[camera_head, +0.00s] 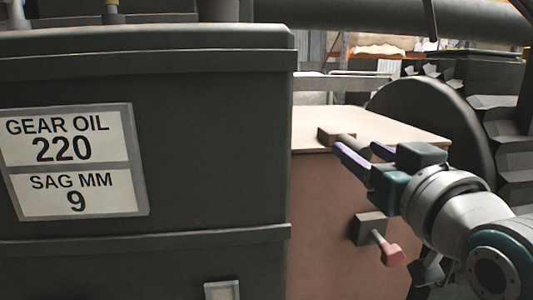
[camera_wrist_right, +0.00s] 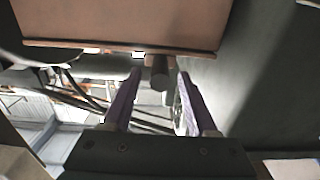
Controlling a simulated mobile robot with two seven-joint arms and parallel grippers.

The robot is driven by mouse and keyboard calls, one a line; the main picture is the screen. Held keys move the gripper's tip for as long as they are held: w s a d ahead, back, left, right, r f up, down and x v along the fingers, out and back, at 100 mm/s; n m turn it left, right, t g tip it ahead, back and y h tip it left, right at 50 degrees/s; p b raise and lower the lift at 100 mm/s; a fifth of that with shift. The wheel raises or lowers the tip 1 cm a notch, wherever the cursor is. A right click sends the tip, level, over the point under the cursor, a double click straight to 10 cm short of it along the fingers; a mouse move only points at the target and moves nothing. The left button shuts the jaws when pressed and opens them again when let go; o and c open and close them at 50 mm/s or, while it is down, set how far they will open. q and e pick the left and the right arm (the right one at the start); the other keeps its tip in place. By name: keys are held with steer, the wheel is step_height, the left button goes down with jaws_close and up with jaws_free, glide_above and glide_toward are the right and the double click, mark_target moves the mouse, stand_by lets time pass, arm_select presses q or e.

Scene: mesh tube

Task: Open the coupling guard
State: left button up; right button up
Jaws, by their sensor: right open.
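The coupling guard (camera_head: 400,125) is a box with a pale top and a pinkish-brown front, right of the dark gearbox in the head view. A dark bar handle (camera_head: 350,143) sticks out from a brown block (camera_head: 329,133) at its top front edge. My right gripper (camera_head: 359,150) is open at this handle. In the right wrist view the bar (camera_wrist_right: 159,76) lies between the two purple fingers, nearer the tips; contact cannot be told. A latch block (camera_head: 369,228) with a red knob (camera_head: 392,255) sits on the front face, below the gripper. My left gripper is not in view.
The dark gearbox (camera_head: 180,190) with a white oil label (camera_head: 72,163) fills the left of the head view, close beside the guard. A large round finned machine (camera_head: 435,115) stands behind on the right. A thick pipe (camera_head: 370,20) crosses above.

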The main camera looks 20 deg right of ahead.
steer(key=shift+b+x, duration=0.4)
steer(key=shift+x, duration=1.1)
jaws_close()
stand_by(0.4)
